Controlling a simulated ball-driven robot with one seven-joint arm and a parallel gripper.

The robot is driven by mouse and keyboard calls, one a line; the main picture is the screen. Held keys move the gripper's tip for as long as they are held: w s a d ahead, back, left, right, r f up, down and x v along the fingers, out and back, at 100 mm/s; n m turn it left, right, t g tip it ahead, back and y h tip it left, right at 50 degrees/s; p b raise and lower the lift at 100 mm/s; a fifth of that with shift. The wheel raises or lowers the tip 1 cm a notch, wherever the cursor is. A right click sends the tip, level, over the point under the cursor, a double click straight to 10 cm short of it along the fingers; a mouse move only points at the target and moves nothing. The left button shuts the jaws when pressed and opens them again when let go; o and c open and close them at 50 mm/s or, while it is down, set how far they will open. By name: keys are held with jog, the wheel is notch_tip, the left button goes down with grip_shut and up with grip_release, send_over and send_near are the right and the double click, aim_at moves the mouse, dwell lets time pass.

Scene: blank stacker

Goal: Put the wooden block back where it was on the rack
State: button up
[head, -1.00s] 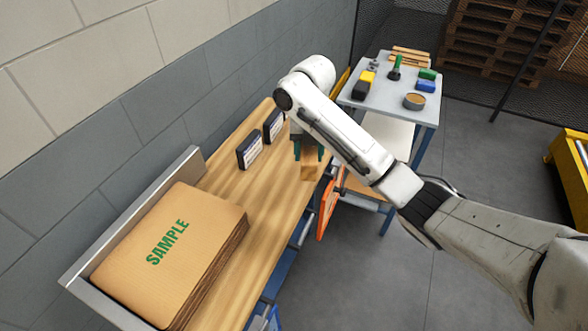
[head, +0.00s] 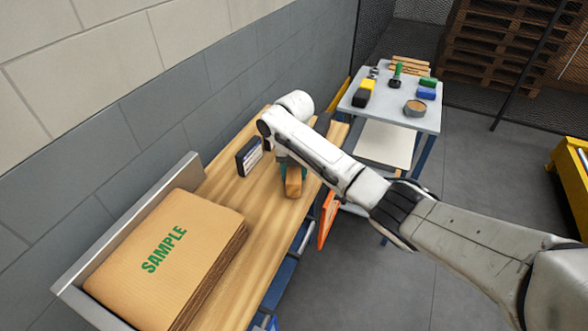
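My arm crosses in front from the right and hides part of the bench behind the gripper. Nothing in view is clearly marked as the rack.
A dark box with a white label (head: 249,157) stands left of my gripper. A cardboard stack marked SAMPLE (head: 165,250) fills the bench's near end beside a metal rail (head: 120,240).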

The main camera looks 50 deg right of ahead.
jog(key=shift+f, duration=0.1)
jog(key=o, duration=1.2)
jog(key=shift+o, duration=0.2)
notch_tip(320, 180, up, 12)
jog(key=shift+r, duration=0.1)
